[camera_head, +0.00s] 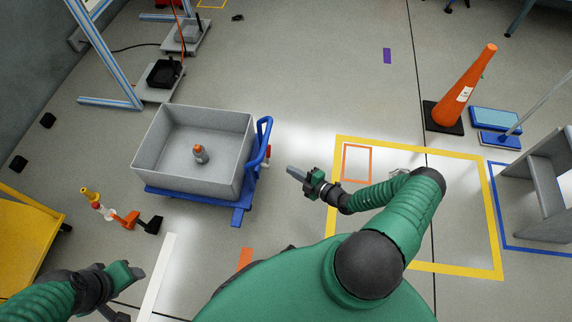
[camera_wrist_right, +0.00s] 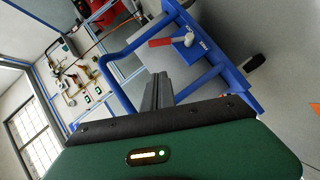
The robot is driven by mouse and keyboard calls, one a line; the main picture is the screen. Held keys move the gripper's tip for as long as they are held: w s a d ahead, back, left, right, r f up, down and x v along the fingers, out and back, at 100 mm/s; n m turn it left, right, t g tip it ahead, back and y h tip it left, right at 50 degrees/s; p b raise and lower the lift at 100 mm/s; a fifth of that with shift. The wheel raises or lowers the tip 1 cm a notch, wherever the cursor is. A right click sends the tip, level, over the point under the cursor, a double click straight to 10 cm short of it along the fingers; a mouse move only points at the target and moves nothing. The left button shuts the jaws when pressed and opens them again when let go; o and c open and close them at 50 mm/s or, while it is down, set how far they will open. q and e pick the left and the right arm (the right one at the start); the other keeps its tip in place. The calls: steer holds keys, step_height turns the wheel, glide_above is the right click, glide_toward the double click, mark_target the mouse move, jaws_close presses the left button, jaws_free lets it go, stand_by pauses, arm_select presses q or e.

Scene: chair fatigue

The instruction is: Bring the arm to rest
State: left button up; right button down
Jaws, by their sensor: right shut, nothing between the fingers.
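My right gripper (camera_head: 298,174) is at the end of my green right arm, over the floor to the right of the cart. Its grey fingers are together with nothing between them. In the right wrist view the shut fingers (camera_wrist_right: 157,92) point towards the blue cart frame. My left gripper (camera_head: 127,275) is at the lower left of the head view, over the floor. Its fingers are partly hidden and small, so I cannot tell whether they are open or shut.
The blue cart handle (camera_head: 262,142) stands near my right gripper. An orange cone (camera_head: 466,88) and grey shelf (camera_head: 540,180) are at right. Yellow tape (camera_head: 460,154) marks open floor.

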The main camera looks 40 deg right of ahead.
arm_select(q)
steer(key=shift+a, duration=0.25)
steer(key=shift+d, duration=0.1)
